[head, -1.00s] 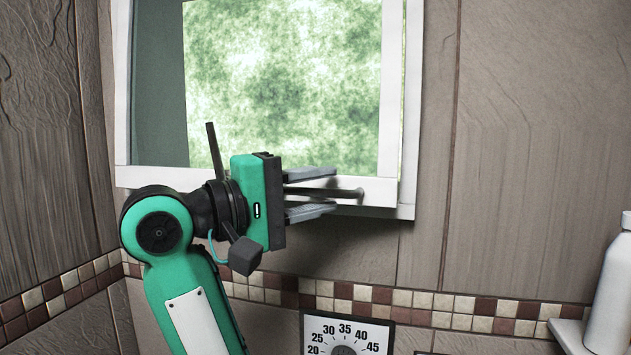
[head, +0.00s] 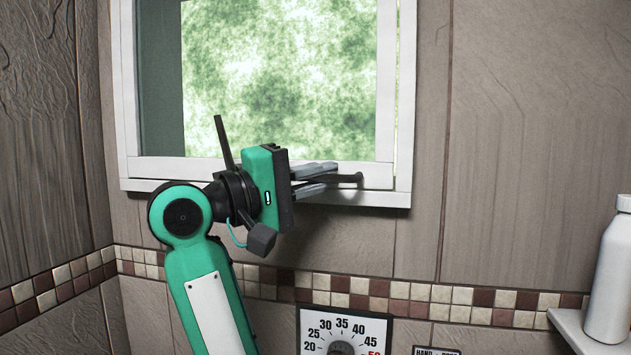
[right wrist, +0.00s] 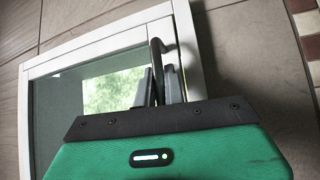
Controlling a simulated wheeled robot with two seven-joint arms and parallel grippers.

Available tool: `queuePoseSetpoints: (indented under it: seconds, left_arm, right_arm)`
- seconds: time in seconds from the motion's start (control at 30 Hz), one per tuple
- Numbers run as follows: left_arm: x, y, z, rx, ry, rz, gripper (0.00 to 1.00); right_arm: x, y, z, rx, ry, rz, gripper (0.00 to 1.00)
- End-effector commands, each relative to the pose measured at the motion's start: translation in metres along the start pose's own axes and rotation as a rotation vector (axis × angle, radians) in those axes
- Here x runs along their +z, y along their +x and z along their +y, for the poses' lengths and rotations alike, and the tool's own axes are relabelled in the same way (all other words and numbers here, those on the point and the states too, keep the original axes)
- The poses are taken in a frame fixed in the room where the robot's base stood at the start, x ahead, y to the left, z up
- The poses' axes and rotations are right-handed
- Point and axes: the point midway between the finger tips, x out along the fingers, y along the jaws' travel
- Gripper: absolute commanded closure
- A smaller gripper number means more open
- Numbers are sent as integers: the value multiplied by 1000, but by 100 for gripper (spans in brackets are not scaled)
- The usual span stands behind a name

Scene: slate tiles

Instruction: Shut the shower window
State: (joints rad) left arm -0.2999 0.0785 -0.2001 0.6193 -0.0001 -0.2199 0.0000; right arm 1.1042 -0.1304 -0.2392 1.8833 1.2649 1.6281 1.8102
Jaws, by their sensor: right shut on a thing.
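The shower window has a white outer frame (head: 404,100) and a white inner sash (head: 384,100) around a mottled green pane (head: 280,80). A thin strip of green shows between the sash's right side and the frame, so the sash does not look flush there. A dark bar handle (head: 346,178) is at the sash's lower right; it also shows in the right wrist view (right wrist: 155,48). My right gripper (head: 322,179) is shut on the handle, its fingers just below the pane. My left gripper is not in view.
A white bottle (head: 609,280) stands on a corner shelf (head: 572,325) at the lower right. The wall right of the window is clear.

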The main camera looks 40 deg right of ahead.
Motion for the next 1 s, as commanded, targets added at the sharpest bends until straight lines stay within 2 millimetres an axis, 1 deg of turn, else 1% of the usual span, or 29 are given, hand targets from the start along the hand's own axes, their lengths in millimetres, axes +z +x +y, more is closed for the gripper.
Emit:
queuePoseSetpoints:
  seconds: [0.03, 0.23, 0.27, 0.33, 0.37, 1.0]
  left_arm:
    - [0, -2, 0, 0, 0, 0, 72]
    - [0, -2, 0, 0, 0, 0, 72]
    - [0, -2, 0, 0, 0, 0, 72]
    - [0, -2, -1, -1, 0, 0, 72]
    - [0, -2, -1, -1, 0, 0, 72]
    - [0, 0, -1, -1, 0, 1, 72]
  right_arm:
    - [-2, 1, 5, 10, 3, 6, 100]
    - [-2, 1, 6, 9, 3, 6, 100]
    - [-2, 1, 6, 9, 3, 6, 83]
    - [-2, 1, 5, 8, 2, 6, 70]
    - [-2, 1, 5, 7, 2, 5, 67]
    - [-1, -2, 1, 1, -1, 3, 67]
